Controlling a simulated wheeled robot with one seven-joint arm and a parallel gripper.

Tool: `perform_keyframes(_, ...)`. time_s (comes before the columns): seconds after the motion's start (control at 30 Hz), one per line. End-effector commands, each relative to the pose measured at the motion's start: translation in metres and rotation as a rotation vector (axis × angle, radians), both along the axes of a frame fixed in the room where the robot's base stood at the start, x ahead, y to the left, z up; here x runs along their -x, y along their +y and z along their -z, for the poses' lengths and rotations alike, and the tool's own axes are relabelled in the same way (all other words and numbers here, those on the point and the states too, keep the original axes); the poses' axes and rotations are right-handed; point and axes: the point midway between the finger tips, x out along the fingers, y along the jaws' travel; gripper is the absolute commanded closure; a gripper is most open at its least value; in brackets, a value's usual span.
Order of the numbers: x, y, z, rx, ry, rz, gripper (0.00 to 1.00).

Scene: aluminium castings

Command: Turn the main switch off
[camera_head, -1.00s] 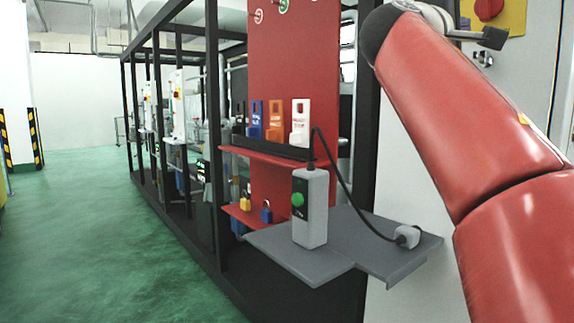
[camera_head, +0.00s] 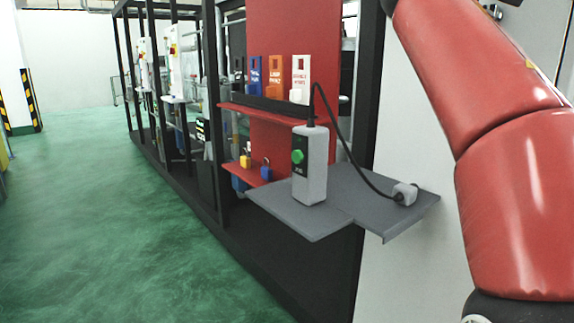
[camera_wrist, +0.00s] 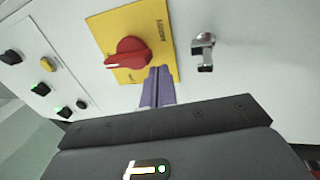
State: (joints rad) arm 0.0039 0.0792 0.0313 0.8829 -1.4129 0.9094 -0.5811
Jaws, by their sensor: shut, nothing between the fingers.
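The main switch (camera_wrist: 128,54) is a red rotary knob on a yellow plate (camera_wrist: 158,30), seen in the wrist view on a pale cabinet panel. My gripper (camera_wrist: 158,72) is shut and empty, its purple fingers pointing at the panel. The fingertips are just beside the knob's right end, over the lower part of the yellow plate. I cannot tell whether they touch the knob. In the head view the switch and my gripper are out of the picture.
A metal latch (camera_wrist: 203,52) sticks out right of the switch. Black knobs and green-lit buttons (camera_wrist: 46,91) sit on the panel's left. In the head view, a grey shelf (camera_head: 375,205) holds a grey box with a green button (camera_head: 313,170). Green floor lies open at left.

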Motion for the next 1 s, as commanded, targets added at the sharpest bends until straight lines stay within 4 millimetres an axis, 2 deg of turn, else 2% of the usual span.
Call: perform_keyframes(1.0,0.0036,-0.0029,-0.0092,0.000,0.000,0.001,1.00)
